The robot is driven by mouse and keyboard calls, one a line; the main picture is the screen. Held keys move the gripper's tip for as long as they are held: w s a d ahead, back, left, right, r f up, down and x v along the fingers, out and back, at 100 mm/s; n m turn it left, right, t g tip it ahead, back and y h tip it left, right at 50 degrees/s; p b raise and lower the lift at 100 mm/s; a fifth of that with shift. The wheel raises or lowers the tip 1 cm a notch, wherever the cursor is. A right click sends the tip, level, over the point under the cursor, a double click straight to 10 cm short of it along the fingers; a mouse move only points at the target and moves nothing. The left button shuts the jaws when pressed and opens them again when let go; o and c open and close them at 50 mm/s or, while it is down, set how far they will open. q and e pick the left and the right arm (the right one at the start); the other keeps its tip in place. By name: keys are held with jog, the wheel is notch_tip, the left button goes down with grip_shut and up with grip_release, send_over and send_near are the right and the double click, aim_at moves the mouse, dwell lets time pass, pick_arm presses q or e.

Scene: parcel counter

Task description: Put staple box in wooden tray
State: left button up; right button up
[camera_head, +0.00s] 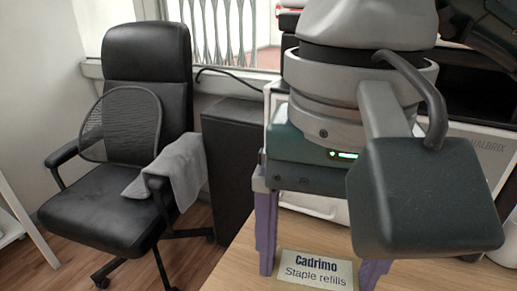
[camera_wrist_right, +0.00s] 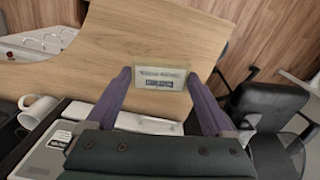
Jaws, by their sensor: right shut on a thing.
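The staple box (camera_head: 316,270) is a small pale box whose label reads "Cadrimo Staple refills". It shows low in the head view, between the purple fingers of my right gripper (camera_head: 316,277). In the right wrist view the staple box (camera_wrist_right: 160,78) lies between the two fingertips of the right gripper (camera_wrist_right: 159,74), which is shut on it. I cannot tell whether the box touches the wooden counter or is just above it. No wooden tray can be made out in either view. My left gripper is not in view.
The wooden counter (camera_head: 235,270) has bare room around the box. A black office chair (camera_head: 150,150) with a grey cloth (camera_head: 178,168) stands left of the counter. In the wrist view, a white mug (camera_wrist_right: 38,112) and a grey labelled device (camera_wrist_right: 45,155) are at lower left.

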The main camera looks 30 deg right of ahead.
jog(key=f+b, duration=0.3)
jog(key=f, duration=0.2)
jog(key=f+m+b, duration=0.1)
jog(key=f+b, duration=0.2)
jog(key=f, duration=0.2)
jog(key=f+m+b, duration=0.1)
jog(key=f+b, duration=0.3)
jog(key=shift+s+a+f, duration=0.3)
jog(key=shift+s+f, duration=0.1)
jog(key=w+d, duration=0.3)
jog(key=d, duration=0.1)
jog(key=w+d, duration=0.4)
jog(key=d, duration=0.1)
jog(key=w+d+b, duration=0.1)
jog(key=w+d, duration=0.3)
jog(key=d, duration=0.1)
jog(key=shift+f+b, duration=0.4)
jog(key=shift+f, duration=1.35)
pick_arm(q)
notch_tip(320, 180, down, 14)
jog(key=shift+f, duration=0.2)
pick_arm(e)
jog(key=shift+f, duration=0.2)
jog(key=o, duration=1.2)
jog(key=shift+c, duration=0.2)
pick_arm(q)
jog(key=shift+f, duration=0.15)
pick_arm(e)
jog(key=shift+r, duration=0.15)
